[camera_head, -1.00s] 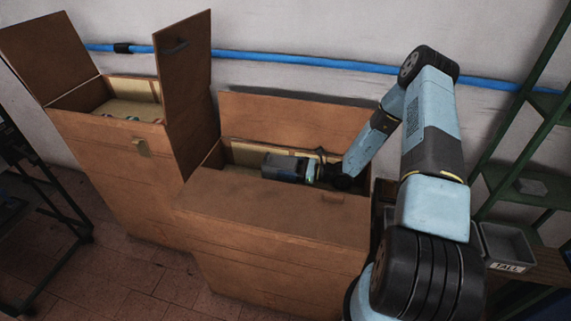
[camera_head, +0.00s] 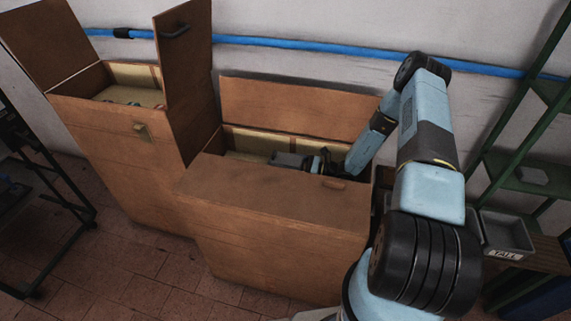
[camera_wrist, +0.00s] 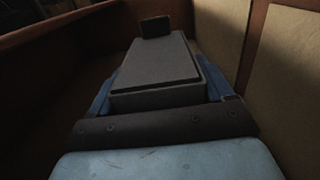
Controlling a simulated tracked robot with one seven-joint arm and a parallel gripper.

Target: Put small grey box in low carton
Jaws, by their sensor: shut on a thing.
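The small grey box (camera_head: 287,160) is in my gripper (camera_head: 308,162), inside the opening of the low carton (camera_head: 275,245). The carton's front flap hides the lower part of the box and most of the fingers. In the wrist view the grey box (camera_wrist: 155,70) lies lengthwise between the blue fingers of my gripper (camera_wrist: 163,80), which are shut on its sides. Carton walls rise on both sides of it. I cannot tell whether the box touches the carton floor.
A taller open carton (camera_head: 115,170) stands to the left, its raised flap (camera_head: 185,80) beside the low carton. The low carton's back flap (camera_head: 295,108) stands up near the wall. A green shelf (camera_head: 515,165) and a grey bin (camera_head: 505,232) are at right.

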